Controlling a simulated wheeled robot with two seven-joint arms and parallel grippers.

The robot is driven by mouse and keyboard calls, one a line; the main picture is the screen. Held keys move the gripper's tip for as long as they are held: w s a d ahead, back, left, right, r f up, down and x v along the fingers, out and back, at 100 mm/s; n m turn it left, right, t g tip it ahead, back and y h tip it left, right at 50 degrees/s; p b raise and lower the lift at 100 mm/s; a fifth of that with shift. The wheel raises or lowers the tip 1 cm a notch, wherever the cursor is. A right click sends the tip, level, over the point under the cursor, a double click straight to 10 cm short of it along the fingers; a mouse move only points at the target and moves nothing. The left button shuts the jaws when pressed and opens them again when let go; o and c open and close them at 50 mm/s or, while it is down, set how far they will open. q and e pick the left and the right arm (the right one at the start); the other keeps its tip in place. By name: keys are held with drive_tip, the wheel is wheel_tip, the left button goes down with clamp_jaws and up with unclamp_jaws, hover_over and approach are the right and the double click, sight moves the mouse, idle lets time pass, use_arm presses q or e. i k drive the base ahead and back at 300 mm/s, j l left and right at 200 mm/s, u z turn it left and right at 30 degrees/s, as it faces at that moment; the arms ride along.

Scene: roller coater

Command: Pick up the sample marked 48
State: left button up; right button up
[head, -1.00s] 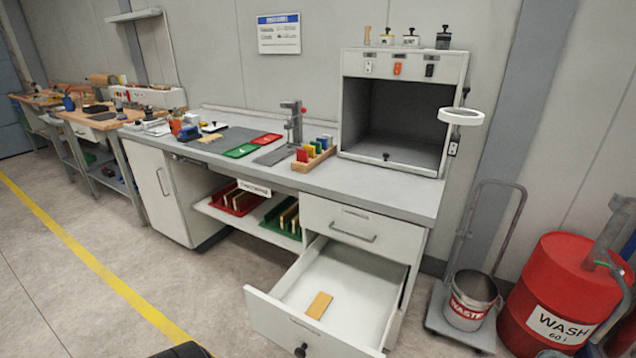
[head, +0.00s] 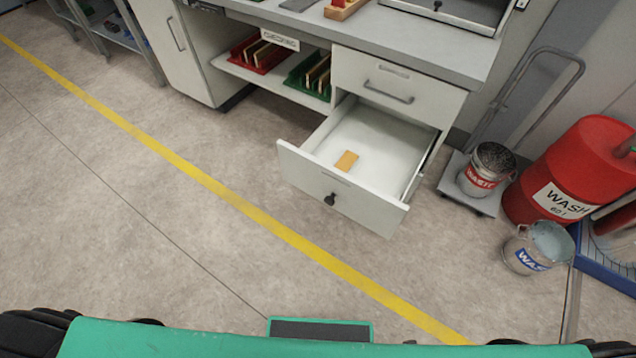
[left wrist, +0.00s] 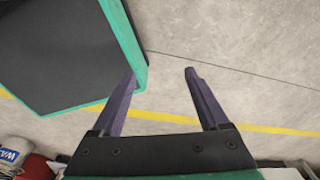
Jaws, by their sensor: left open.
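A small flat tan sample (head: 346,161) lies in the open white drawer (head: 313,172) of the bench cabinet in the head view. No number can be read on it from here. More sample plates stand in a red rack (head: 262,56) and a green rack (head: 312,76) on the shelf left of the drawer; their markings are too small to read. My left gripper (left wrist: 162,75) shows in the left wrist view, open and empty over the floor, well away from the drawer. My right gripper is not in view.
A closed drawer (head: 392,84) is above the open one. A waste bucket (head: 484,172) on a trolley, a red wash drum (head: 582,165) and a wash bucket (head: 538,247) stand at the right. The floor before the drawer is clear.

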sight(344, 163)
drive_tip(key=z, duration=0.35)
drive_tip(key=j+z, duration=0.15)
drive_tip(key=z, duration=0.25)
drive_tip(key=i+j+z, duration=0.1)
drive_tip(key=j+z, duration=0.15)
drive_tip(key=z, duration=0.15)
drive_tip(key=j+z, duration=0.2)
drive_tip(key=z, duration=0.25)
drive_tip(key=j+z, duration=0.2)
drive_tip(key=z, duration=0.2)
drive_tip(key=j+z, duration=0.2)
drive_tip(key=z, duration=0.2)
